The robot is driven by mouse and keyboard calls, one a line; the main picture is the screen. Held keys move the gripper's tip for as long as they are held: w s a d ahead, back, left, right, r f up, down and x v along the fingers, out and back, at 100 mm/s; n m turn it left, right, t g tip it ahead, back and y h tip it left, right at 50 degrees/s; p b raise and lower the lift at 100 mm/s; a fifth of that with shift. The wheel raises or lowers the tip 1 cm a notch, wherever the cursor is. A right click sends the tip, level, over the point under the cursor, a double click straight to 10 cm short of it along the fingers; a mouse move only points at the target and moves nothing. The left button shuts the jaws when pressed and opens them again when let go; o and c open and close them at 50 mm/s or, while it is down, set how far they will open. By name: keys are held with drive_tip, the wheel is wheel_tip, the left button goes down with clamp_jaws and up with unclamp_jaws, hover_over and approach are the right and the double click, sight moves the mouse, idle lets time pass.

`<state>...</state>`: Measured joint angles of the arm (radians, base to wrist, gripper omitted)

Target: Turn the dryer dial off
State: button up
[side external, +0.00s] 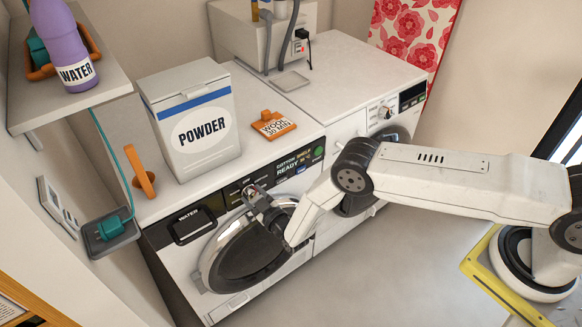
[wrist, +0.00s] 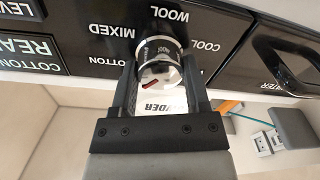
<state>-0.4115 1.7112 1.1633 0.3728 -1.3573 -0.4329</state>
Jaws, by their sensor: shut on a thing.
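My gripper (side external: 254,194) is at the control panel of the left front-loading machine (side external: 205,262). It also shows in the wrist view (wrist: 162,68), its two fingers on either side of a round chrome program dial (wrist: 160,44) and shut on it. The dial has a short red mark on its face; the words WOOL, COOL, MIXED and COTTON are printed around it. In the side view my gripper mostly hides this dial. The right machine (side external: 352,75) has its own dial (side external: 387,112), with nothing touching it; its setting is too small to read.
A POWDER box (side external: 203,135) and an orange WOOL 30 MIN tag (side external: 273,125) sit on the left machine. A WATER drawer (side external: 192,224) is left of the held dial. A shelf (side external: 70,95) with a purple WATER bottle (side external: 68,45) hangs at the left. The floor in front looks clear.

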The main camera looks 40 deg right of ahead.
drive_tip(key=n, duration=0.3)
drive_tip(key=shift+n, duration=2.2)
drive_tip(key=o, duration=1.3)
drive_tip(key=shift+s, duration=0.15)
drive_tip(key=shift+s+d, duration=0.2)
drive_tip(key=shift+s, duration=3.6)
